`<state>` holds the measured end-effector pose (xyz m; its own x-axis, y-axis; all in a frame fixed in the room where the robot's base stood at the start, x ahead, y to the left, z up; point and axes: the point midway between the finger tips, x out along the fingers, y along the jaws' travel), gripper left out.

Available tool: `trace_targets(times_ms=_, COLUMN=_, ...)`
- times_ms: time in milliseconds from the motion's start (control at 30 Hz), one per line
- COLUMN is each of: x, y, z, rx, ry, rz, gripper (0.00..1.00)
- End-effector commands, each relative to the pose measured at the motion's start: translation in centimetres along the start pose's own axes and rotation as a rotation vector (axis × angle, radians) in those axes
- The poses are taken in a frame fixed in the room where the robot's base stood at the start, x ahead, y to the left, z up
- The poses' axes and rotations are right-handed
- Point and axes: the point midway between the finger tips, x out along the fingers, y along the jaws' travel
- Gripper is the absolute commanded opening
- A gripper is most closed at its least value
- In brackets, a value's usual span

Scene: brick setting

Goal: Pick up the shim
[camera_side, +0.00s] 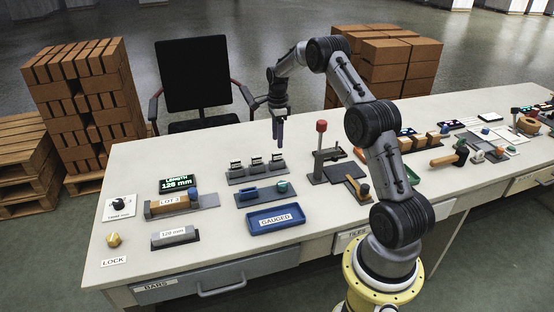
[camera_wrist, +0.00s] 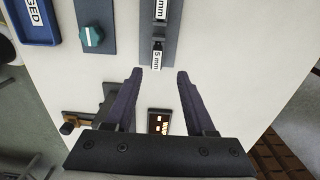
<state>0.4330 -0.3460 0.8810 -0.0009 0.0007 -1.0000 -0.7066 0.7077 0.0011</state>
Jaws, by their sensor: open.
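A grey rack (camera_side: 257,174) holds three small dark shims with white labels, standing in a row: a left one (camera_side: 236,166), a middle one (camera_side: 257,162) and a right one (camera_side: 277,158). In the wrist view, the rack (camera_wrist: 170,62) shows a shim labelled 5 mm (camera_wrist: 156,56) and another labelled shim (camera_wrist: 160,10), partly cut off at the top. My gripper (camera_side: 280,145) is above the right end of the rack. In the wrist view its fingers (camera_wrist: 160,74) are open and empty, with the 5 mm shim just beyond their tips. The task names no particular shim.
A blue GAUGED tray (camera_side: 276,219) and a teal knob (camera_side: 282,187) lie in front of the rack. A red-topped press (camera_side: 321,128) stands to its right. A LOT 3 block (camera_side: 170,202) is to the left. Clear bench lies behind the rack.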

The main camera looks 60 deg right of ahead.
Motion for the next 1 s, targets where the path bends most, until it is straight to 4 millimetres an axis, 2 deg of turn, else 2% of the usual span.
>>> trace_targets(times_ms=100, x=1.3, y=0.0, z=0.0, rx=-0.001, ry=0.000, rz=0.000, gripper=0.55)
trace_targets(times_ms=267, x=2.2, y=0.1, z=0.1, rx=-0.001, ry=0.000, rz=0.001, gripper=0.55)
trace_targets(times_ms=600, x=6.5, y=0.6, z=0.3, rx=-0.001, ry=0.000, rz=0.001, gripper=0.55)
trace_targets(times_ms=900, x=7.0, y=0.5, z=0.3, rx=-0.001, ry=0.000, rz=-0.001, gripper=0.55)
trace_targets(times_ms=1000, x=7.0, y=0.5, z=0.3, rx=-0.001, ry=0.000, rz=-0.001, gripper=0.39)
